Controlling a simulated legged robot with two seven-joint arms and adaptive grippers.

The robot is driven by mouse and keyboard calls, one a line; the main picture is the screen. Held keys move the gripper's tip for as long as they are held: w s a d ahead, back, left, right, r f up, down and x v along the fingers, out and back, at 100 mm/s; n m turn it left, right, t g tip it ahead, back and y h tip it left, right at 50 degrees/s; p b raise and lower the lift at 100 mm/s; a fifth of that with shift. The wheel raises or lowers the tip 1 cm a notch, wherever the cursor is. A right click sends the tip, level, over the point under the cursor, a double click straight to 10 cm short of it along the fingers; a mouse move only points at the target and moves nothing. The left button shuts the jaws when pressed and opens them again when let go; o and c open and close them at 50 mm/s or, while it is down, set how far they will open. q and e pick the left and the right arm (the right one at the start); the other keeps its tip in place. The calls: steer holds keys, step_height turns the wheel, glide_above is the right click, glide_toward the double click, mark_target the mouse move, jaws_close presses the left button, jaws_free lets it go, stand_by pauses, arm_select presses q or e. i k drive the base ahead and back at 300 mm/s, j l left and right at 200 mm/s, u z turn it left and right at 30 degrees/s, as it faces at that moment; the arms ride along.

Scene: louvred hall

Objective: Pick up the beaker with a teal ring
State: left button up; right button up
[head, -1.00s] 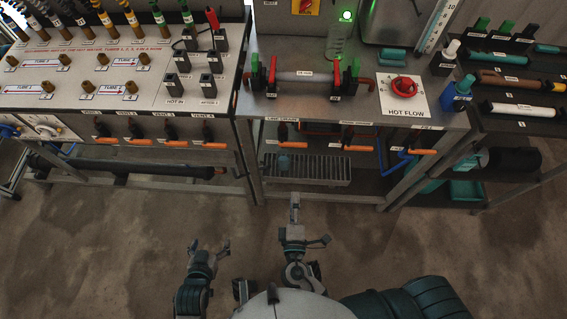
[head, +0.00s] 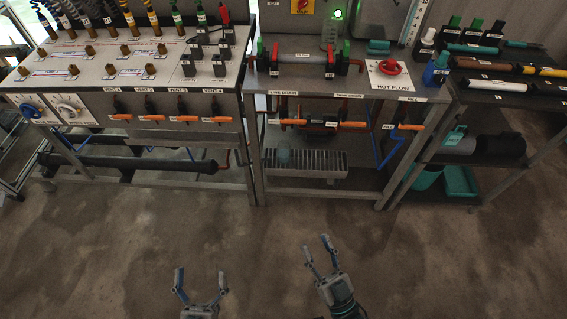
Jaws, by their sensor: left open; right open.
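My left gripper (head: 200,275) is open and empty at the bottom of the head view, over the floor in front of the benches. My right gripper (head: 317,244) is open and empty, to the right of the left one and below the beaker in the picture. Both grippers are well apart from the beaker.
Orange-handled valves (head: 295,123) line the front of the middle bench above the beaker. A bench leg (head: 258,180) stands left of the tray. A teal bin (head: 460,181) sits on the right rack's lower shelf. The floor (head: 120,230) in front is clear.

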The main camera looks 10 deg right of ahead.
mark_target(284, 146)
steer(key=i+j+z, duration=0.3)
steer(key=i+j, duration=0.2)
steer(key=i, duration=0.3)
steer(key=i+j+z, duration=0.3)
steer(key=i+j, duration=0.35)
steer(key=i, duration=0.1)
